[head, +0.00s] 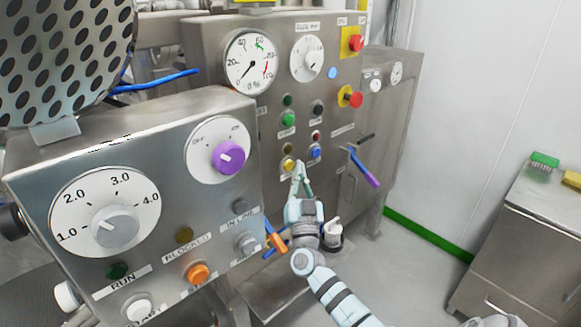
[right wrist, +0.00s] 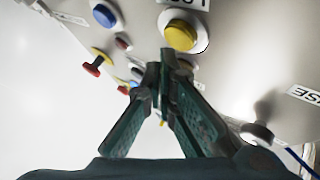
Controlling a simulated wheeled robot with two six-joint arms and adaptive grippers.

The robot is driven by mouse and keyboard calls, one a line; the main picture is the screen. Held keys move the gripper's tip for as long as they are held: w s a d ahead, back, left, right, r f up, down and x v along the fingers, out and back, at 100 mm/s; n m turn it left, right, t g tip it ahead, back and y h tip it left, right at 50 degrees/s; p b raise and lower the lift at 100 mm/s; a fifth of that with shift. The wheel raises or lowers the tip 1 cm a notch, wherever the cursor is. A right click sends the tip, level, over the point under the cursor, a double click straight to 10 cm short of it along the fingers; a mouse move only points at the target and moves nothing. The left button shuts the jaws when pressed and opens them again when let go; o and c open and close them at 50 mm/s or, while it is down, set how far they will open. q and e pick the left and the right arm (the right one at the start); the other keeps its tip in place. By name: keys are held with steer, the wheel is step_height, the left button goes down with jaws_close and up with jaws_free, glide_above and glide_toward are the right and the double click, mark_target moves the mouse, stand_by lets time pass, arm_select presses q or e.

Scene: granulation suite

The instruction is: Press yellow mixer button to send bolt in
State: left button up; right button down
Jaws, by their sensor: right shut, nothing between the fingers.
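The yellow button (head: 288,164) sits low on the rear steel control panel, left of a blue button (head: 314,152). My right gripper (head: 300,168) is shut and empty, its tips just right of the yellow button in the head view. In the right wrist view the yellow button (right wrist: 181,36) shows large just beyond the closed fingertips (right wrist: 162,62). I cannot tell whether the tips touch it. No bolt can be made out. My left gripper is not in view.
A nearer panel with a purple knob (head: 229,156) and an orange button (head: 198,273) stands at left. Red stop buttons (head: 354,99) sit on the rear panel's right side. A purple-handled lever (head: 364,170) juts out right of my gripper. Floor is clear at right, before a steel cabinet (head: 530,235).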

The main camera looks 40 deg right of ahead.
steer(key=shift+w, duration=0.4)
steer(key=shift+w+a, duration=0.1)
steer(key=shift+w, duration=0.3)
stand_by(0.5)
steer(key=shift+s+p, duration=0.65)
steer(key=shift+s, duration=0.25)
steer(key=s+p, duration=0.2)
steer(key=s, duration=0.1)
steer(key=s+p, duration=0.1)
steer(key=s, duration=0.1)
steer(key=shift+d+p, duration=0.3)
stand_by(2.0)
